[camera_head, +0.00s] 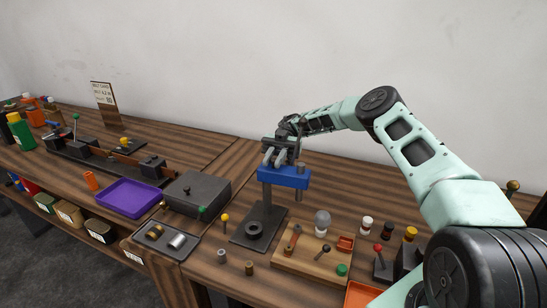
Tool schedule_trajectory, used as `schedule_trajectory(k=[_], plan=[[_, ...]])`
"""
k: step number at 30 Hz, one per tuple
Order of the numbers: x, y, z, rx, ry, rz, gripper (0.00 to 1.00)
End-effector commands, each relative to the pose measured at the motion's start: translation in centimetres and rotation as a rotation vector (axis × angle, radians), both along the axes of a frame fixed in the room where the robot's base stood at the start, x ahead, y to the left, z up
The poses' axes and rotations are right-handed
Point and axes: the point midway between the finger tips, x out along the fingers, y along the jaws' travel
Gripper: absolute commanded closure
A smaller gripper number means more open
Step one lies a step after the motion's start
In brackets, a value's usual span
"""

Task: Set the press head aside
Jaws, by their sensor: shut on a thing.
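The press head (290,178) is a blue block with a short grey rod hanging below its right end. It is above the black press stand (262,222), which has an upright post and a base with a dark ring on it. The top of the post meets the block's underside in the picture; I cannot tell whether they touch. My gripper (279,158) reaches down from above, and its fingers are shut on the press head's top. The exact grip is partly hidden by the fingers.
A wooden board (300,262) with small parts lies right of the stand. A dark grey box (197,194) and purple tray (128,197) stand left. Small knobs and cylinders crowd the front and right. Some bare wood (235,170) lies behind the stand.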

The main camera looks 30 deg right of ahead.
Motion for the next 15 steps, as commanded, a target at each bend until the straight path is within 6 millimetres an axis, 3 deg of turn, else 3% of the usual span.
schedule_trajectory(k=[9, 10, 11, 12, 15], plan=[[-0.06, -0.04, -0.07, -0.001, 0.002, 0.002, 1.00], [-0.06, -0.04, -0.07, -0.001, 0.002, 0.002, 0.76], [-0.06, -0.04, -0.07, -0.001, 0.002, 0.002, 0.67], [-0.05, -0.03, -0.07, -0.001, 0.002, 0.002, 0.61], [-0.04, -0.01, -0.05, 0.000, 0.001, 0.002, 0.61]])
